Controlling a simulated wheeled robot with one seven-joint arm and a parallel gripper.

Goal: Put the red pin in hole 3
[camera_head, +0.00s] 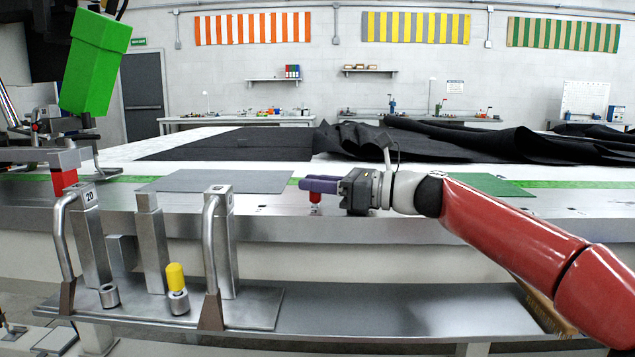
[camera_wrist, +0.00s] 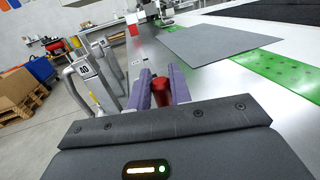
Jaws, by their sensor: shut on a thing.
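My gripper (camera_head: 318,186) has purple fingers and is shut on the red pin (camera_head: 316,198). The pin hangs upright below the fingers at the front steel strip of the long table. In the wrist view the red pin (camera_wrist: 160,92) shows between the two purple fingers. Its lower end is close to the strip; I cannot tell whether it touches or sits in a hole. Small dark marks show on the strip, but I can read no hole number, so I cannot tell which is hole 3.
A steel rack (camera_head: 250,312) with upright posts and bent handles stands at the front left. It has a yellow pin (camera_head: 175,277) in a round socket and an empty socket (camera_head: 109,296). A grey sheet (camera_head: 222,182) lies on the table.

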